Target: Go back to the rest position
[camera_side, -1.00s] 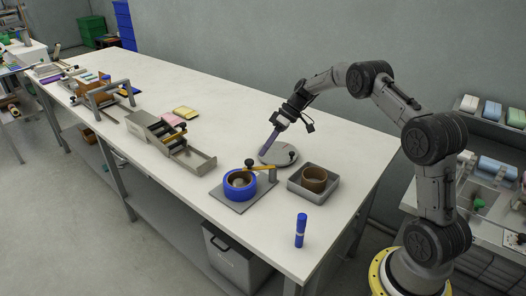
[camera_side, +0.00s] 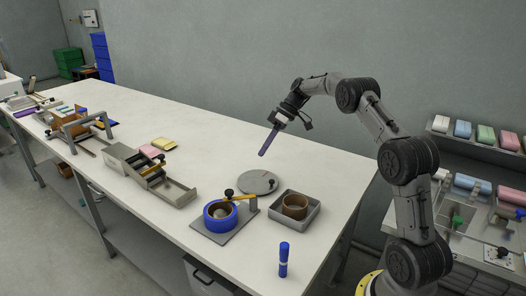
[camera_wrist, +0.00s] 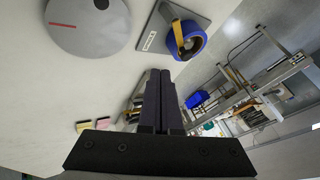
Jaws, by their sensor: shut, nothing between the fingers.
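My gripper (camera_side: 268,141) is raised above the white bench, beyond the round grey disc, in the side view. Its long dark purple fingers are closed together and hold nothing. In the wrist view the gripper (camera_wrist: 160,75) shows the two fingers side by side with no gap to speak of. Nothing touches the fingers.
A metal feeder (camera_side: 150,174) stands left. The air around my gripper is clear.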

